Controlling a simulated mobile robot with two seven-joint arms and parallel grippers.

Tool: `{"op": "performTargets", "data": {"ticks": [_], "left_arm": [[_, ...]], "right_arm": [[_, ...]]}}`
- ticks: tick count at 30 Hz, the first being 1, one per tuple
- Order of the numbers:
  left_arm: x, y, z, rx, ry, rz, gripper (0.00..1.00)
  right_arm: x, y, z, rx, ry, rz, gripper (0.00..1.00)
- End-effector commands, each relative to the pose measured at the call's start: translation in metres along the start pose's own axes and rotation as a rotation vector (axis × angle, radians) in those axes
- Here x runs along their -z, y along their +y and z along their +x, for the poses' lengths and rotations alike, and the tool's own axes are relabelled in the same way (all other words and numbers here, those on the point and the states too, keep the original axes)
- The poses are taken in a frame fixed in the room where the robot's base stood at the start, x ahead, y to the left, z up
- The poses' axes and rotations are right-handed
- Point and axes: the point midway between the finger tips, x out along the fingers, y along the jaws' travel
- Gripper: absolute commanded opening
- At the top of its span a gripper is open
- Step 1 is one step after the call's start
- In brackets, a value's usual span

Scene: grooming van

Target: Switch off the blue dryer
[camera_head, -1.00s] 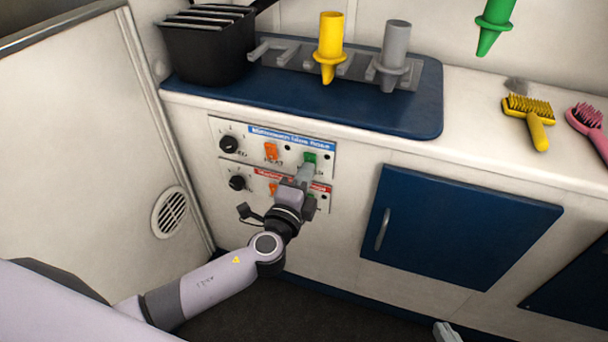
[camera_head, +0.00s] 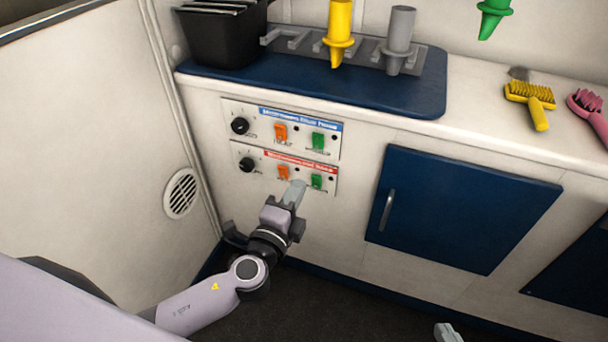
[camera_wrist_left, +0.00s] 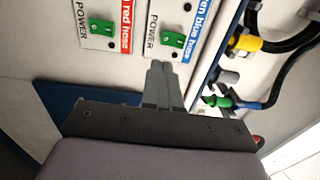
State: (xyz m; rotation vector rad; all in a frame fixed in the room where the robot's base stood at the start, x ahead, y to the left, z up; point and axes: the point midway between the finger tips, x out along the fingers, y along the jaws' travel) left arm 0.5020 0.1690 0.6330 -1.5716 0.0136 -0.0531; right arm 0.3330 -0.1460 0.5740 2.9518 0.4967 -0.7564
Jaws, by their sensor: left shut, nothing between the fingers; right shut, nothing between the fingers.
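The blue-labelled control panel (camera_head: 259,121) is on the cabinet front. It carries a knob, an orange switch (camera_head: 280,133) and a green switch (camera_head: 318,140). In the left wrist view its green switch (camera_wrist_left: 172,40) is marked POWER. I cannot tell whether it is on or off. My left gripper (camera_head: 296,188) is shut and empty, with its tips at the lower edge of the red-labelled panel in the head view. In the left wrist view its fingers (camera_wrist_left: 159,70) point toward the blue-labelled panel's POWER side, apart from the switch. My right gripper (camera_head: 447,332) barely shows at the bottom edge, shut.
The red-labelled panel (camera_head: 259,158) is directly below, with its own green switch (camera_head: 317,181). A counter with a blue mat (camera_head: 300,88) overhangs the panels. A blue cabinet door (camera_head: 465,215) is to the right. The space before it is clear.

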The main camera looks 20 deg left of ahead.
Motion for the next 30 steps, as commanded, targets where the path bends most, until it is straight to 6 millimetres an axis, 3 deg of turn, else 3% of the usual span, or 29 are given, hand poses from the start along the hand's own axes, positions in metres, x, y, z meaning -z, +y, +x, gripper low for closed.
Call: {"op": "performTargets", "data": {"ticks": [3,9,30], "left_arm": [[0.0,0.003,-0.018,-0.002,-0.001,-0.001,0.0],[0.0,0.005,-0.034,0.0,0.0,0.0,0.0],[0.0,0.007,-0.039,-0.016,-0.004,-0.025,0.0]], "right_arm": [[0.001,0.001,0.002,-0.002,0.004,-0.002,0.0],[0.0,0.001,0.002,-0.003,0.004,-0.003,0.0],[-0.002,0.0,0.0,-0.002,-0.003,0.001,0.0]]}}
